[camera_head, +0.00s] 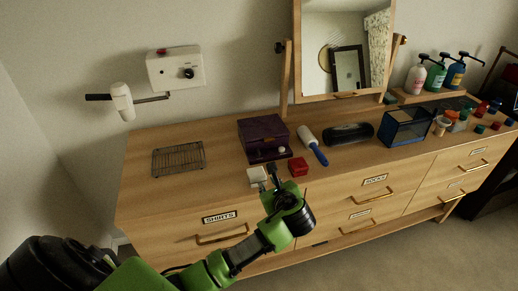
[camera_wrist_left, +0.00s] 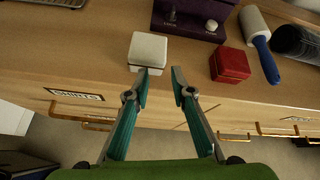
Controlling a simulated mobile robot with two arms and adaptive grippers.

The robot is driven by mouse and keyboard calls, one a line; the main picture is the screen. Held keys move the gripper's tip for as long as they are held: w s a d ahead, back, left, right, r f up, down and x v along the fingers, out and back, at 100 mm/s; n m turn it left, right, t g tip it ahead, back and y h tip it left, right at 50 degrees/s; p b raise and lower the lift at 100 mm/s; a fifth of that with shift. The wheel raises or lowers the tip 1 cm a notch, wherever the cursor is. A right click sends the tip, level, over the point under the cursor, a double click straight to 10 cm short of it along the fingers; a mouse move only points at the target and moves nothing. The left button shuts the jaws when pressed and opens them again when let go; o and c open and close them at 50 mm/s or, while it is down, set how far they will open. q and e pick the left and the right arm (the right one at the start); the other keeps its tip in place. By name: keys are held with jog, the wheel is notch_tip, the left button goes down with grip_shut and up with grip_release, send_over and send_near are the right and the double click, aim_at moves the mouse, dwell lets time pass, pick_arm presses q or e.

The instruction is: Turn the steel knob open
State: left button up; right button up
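A purple box (camera_head: 263,138) stands on the dresser top. Its front base carries two small knobs, seen in the left wrist view: a steel knob (camera_wrist_left: 172,15) above a label that seems to read LOCK, and a pale round knob (camera_wrist_left: 211,25) to its right. My left gripper (camera_wrist_left: 163,84) is open and empty, pointing toward the dresser's front edge. It is short of the steel knob and apart from it, with a white box (camera_wrist_left: 148,50) and a red box (camera_wrist_left: 230,64) ahead of its fingertips. My right gripper is not in view.
The dresser top (camera_head: 222,150) also holds a wire rack (camera_head: 178,159), a lint roller (camera_head: 313,145), a dark case (camera_head: 348,133) and a glass box (camera_head: 407,127). A mirror (camera_head: 345,50) stands behind. A white wall unit (camera_head: 175,68) hangs at the left. Drawer handles stick out in front.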

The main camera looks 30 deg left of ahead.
aim_at(259, 151)
pick_arm(q)
jog(key=w+r+m, duration=0.1)
jog(key=w+a+r+y, duration=0.1)
jog(key=r, duration=0.1)
jog(key=w+r+m, duration=0.1)
jog(key=shift+w+a+r+m+t+y, duration=0.2)
jog(key=shift+r+m+t+y, duration=0.1)
jog(key=shift+r, duration=0.1)
jog(key=x, duration=1.3)
jog(key=shift+w+a+r, duration=0.1)
jog(key=shift+w+a, duration=0.2)
jog(key=shift+w, duration=0.05)
grip_shut()
